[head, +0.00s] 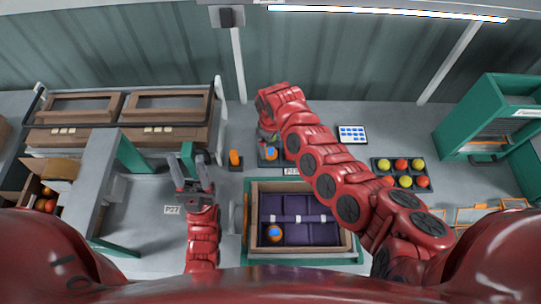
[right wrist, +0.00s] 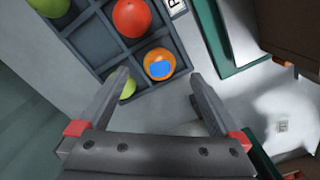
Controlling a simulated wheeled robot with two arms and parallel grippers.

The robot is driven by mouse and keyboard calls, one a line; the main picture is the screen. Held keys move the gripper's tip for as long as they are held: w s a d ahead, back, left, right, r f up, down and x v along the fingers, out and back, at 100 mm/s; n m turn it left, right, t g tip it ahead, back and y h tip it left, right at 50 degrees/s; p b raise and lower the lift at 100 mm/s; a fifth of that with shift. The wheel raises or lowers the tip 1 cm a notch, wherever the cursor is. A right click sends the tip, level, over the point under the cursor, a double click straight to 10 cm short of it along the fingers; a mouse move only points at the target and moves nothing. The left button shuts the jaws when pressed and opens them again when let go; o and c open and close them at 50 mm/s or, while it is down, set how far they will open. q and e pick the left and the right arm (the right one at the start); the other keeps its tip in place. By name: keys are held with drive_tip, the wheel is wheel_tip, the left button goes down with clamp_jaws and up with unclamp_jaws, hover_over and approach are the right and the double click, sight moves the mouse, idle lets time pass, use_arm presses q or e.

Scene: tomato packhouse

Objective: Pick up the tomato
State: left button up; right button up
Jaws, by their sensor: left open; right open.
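An orange tomato with a blue patch (right wrist: 158,66) sits in a corner compartment of a dark tray (right wrist: 97,72) in the right wrist view. The same tomato (head: 271,153) appears in the head view, below my right gripper (head: 268,136). In the right wrist view, my right gripper (right wrist: 160,92) is open, its fingers apart with nothing between them, and the tomato shows just beyond the fingertips.
A red tomato (right wrist: 131,17) and yellow-green ones (right wrist: 128,85) sit beside the orange one. A tray of yellow and red tomatoes (head: 401,174) is at right. A wooden rack (head: 122,110) stands at left, a green frame (head: 490,118) at far right. My right arm hides part of the middle.

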sight(270, 151)
wheel_tip(270, 151, down, 4)
drive_tip(key=b, duration=0.4)
drive_tip(key=shift+w+a+f, duration=0.1)
drive_tip(key=shift+w+f, duration=0.05)
drive_tip(key=shift+f, duration=0.1)
drive_tip(key=shift+r, duration=0.15)
drive_tip(key=c, duration=1)
drive_tip(key=shift+r+p, duration=0.1)
drive_tip(key=shift+p, duration=0.2)
